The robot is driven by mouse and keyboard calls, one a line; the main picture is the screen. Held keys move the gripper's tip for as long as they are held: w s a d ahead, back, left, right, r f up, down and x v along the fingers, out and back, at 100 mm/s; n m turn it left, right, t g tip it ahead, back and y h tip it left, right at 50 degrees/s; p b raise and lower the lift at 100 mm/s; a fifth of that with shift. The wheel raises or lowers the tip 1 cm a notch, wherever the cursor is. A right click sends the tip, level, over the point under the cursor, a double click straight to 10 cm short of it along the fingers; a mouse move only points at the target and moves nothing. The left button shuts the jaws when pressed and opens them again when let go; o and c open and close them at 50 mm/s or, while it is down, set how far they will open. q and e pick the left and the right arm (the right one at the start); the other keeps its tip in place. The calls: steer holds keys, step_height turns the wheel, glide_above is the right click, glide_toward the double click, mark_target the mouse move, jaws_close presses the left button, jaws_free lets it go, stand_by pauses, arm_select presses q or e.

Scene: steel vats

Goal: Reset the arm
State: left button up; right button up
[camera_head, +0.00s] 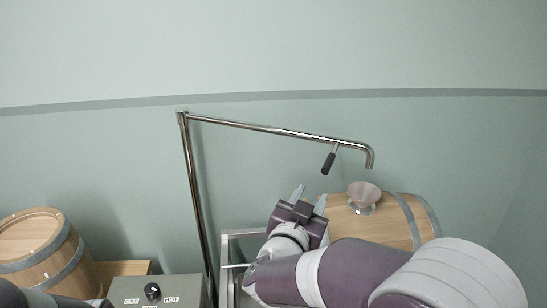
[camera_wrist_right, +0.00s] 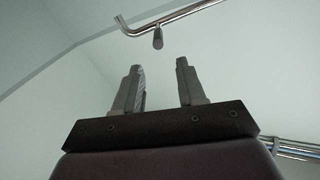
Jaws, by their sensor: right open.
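My right gripper (camera_head: 309,198) points up and away from me, left of the barrel with the funnel. It is open, and in the right wrist view the two fingers (camera_wrist_right: 160,75) stand apart with nothing between them. My right arm comes in from the lower right and hides part of that barrel. My left gripper is not in view; only a dark piece of my body shows at the lower left edge.
A steel pipe with a spout (camera_head: 280,131) and black handle (camera_head: 328,163) rises above. A funnel (camera_head: 363,196) sits on a lying barrel (camera_head: 395,232). A control box (camera_head: 160,291) marked COLD and HOT is in front.

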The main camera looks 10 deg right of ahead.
steer(key=s+a+f+n+g+y, duration=0.1)
steer(key=a+f+n+g+y, duration=0.2)
steer(key=a+f+n+y, duration=0.6)
steer(key=s+d+f+g, duration=0.4)
steer(key=s+f+g, duration=0.1)
steer(key=s, duration=0.3)
steer(key=s+d+f+g, duration=0.5)
steer(key=s+f, duration=0.1)
steer(key=s, duration=0.2)
steer(key=shift+s+f+g+y, duration=0.25)
steer(key=shift+s+g+y, duration=0.05)
steer(key=shift+y, duration=0.1)
steer(key=shift+d, duration=0.1)
